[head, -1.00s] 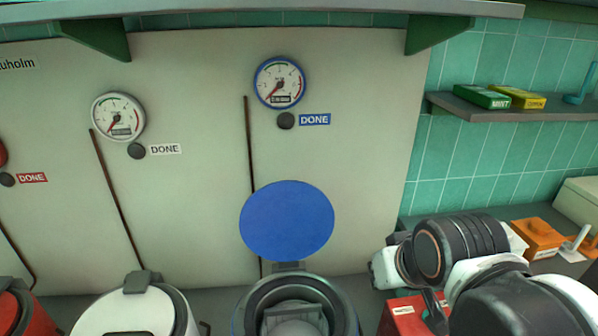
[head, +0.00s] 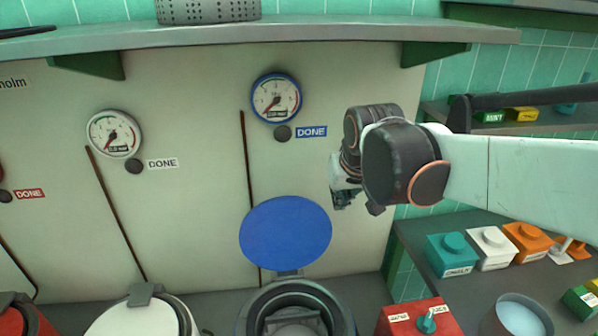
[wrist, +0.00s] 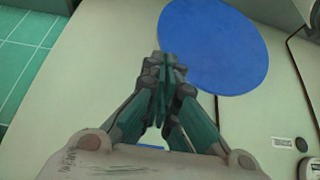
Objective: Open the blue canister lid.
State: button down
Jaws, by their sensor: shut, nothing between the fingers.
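The blue lid (head: 285,233) stands upright on its hinge behind the canister (head: 244,304), whose round mouth is open. The lid also shows in the wrist view (wrist: 214,45) as a flat blue disc. My gripper (head: 343,203) is in front of the pale panel, to the right of the lid and a little above its middle. In the wrist view my gripper (wrist: 167,60) has its fingers together, with nothing between them. Its fingertips overlap the lid's edge in that picture; I cannot tell whether they touch it.
A white-lidded canister (head: 140,318) and a red one (head: 22,316) stand to the left. A red box with a teal knob (head: 416,318) and a cup (head: 522,318) are at right. Several coloured boxes line the right counter. A grey shelf (head: 270,38) runs above.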

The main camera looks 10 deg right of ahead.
jog(key=p, duration=0.5)
send_over(317, 209)
jog(key=w, duration=0.7)
notch_tip(317, 209, down, 9)
jog(key=g+b, duration=0.1)
jog(key=b, duration=0.1)
jog(key=shift+w+f+b, duration=0.15)
jog(key=shift+w+b, duration=0.1)
jog(key=shift+b, duration=0.05)
jog(key=shift+s, duration=0.1)
jog(key=shift+s+r+t, duration=0.2)
jog(key=shift+s+t, duration=0.25)
jog(key=shift+s, duration=0.85)
jog(key=shift+s+r+t, duration=0.2)
jog(key=shift+s+t, duration=0.2)
jog(key=shift+s, duration=0.95)
jog(key=shift+s+r+t, duration=0.2)
jog(key=shift+s+t, duration=0.25)
jog(key=shift+s, duration=0.85)
